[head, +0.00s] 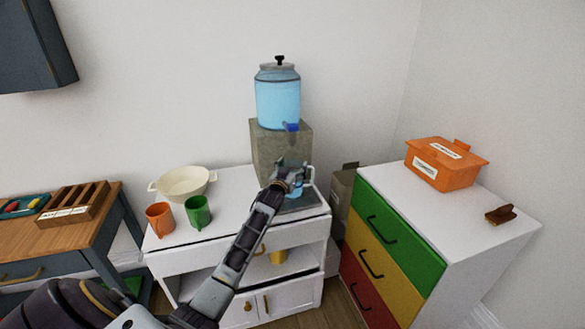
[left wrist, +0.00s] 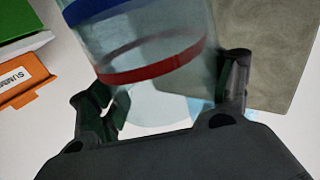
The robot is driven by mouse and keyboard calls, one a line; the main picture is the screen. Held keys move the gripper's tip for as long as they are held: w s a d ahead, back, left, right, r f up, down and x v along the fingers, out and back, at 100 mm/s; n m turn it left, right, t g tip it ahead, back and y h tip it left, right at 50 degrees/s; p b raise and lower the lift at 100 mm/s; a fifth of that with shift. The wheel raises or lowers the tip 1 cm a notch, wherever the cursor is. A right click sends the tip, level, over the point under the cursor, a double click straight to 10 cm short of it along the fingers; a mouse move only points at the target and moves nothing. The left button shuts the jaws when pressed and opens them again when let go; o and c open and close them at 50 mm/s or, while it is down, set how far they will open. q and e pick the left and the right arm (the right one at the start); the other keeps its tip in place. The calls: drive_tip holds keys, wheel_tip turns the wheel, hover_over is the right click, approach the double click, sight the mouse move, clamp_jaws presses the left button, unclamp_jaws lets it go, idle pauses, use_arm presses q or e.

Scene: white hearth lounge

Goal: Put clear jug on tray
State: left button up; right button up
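The clear jug (left wrist: 150,45), with a blue and a red band, fills the middle of the left wrist view between the fingers of my left gripper (left wrist: 165,95). Those fingers stand wide apart, with a gap showing on the right side; contact on the left is unclear. In the head view my left gripper (head: 291,168) is over the white cabinet's right part, in front of the stone block. Only light blue bits of the jug (head: 308,176) show behind it. A dark flat tray-like surface (head: 305,204) lies below the gripper. My right gripper is not in view.
A blue water dispenser (head: 278,100) stands on the stone block (head: 265,150). A white bowl (head: 184,184), orange mug (head: 159,219) and green mug (head: 197,212) share the white cabinet (head: 235,193). An orange box (head: 442,168) sits on the right-hand dresser (head: 465,212).

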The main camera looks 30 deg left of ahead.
use_arm(q)
drive_tip(key=o, duration=0.4)
drive_tip(key=shift+r, duration=0.15)
drive_tip(key=v, duration=1.2)
drive_tip(key=shift+p, duration=0.35)
idle(0.3)
drive_tip(key=shift+d, duration=0.1)
idle(0.3)
